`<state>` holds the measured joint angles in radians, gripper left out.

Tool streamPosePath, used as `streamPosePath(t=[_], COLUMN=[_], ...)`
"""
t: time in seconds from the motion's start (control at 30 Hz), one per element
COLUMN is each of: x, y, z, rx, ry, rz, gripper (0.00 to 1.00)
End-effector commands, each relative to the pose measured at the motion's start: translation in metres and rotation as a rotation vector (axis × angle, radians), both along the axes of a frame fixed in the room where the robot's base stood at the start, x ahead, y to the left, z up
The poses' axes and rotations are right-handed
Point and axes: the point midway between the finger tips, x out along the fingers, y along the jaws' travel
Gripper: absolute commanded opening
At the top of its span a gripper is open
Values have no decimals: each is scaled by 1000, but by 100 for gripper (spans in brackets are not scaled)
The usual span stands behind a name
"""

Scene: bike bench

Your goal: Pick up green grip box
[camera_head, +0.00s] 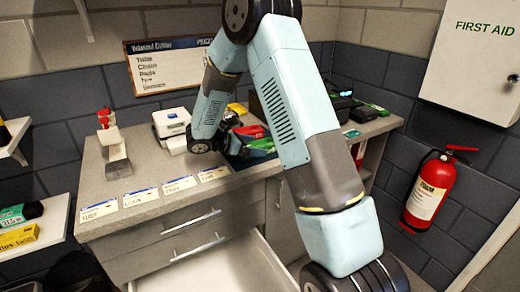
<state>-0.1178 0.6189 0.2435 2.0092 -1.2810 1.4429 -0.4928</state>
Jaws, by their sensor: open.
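My gripper (236,138) is low over the grey bench top, near its middle, with its jaws open. A green box (262,145) lies right beside the gripper on its right. A red item (250,131) sits just behind or on top of it; I cannot tell which. My gripper and arm hide part of both, and I cannot tell if the fingers touch the green box. Another small green item (376,108) lies at the bench's right end. The labels are too small to read.
A white device (171,123) and a red-and-grey tool (112,146) stand on the bench's left. Labels line the front edge. An open drawer (225,262) juts out below. A dark box (341,100) stands back right. A fire extinguisher (430,190) hangs on the right wall.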

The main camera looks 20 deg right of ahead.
Motion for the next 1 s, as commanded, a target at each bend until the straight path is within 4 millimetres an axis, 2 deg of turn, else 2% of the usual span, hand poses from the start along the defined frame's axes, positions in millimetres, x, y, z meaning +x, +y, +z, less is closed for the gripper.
streamPosePath(t=[0.1,0.73,1.0], x=[0,0,0], y=[0,0,0], z=[0,0,2], rx=[0,0,-1], ry=[0,0,-1], rz=[0,0,0], gripper=[98,38,38])
